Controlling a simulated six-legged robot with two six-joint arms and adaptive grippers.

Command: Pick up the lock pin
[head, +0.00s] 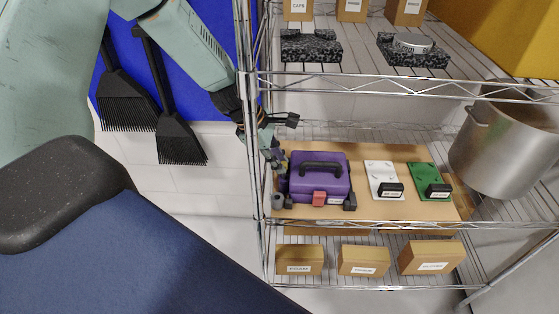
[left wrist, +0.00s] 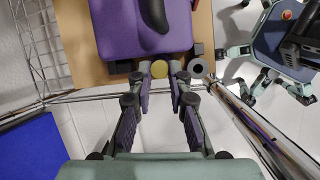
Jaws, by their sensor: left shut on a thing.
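My left gripper (head: 279,170) reaches down at the left side of a purple case (head: 304,187) on the middle shelf. In the head view the pin is not clearly seen. A grey ring (left wrist: 197,68) lies just right of the fingertips. My right gripper is not in view.
The case has a black handle (head: 320,163) and a red latch (head: 319,198). Beside it are a white plate (head: 380,172) and a green plate (head: 424,170) on a brown board. A steel pot (head: 505,150) stands at the right. A rack post (head: 250,110) is close to my left arm.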

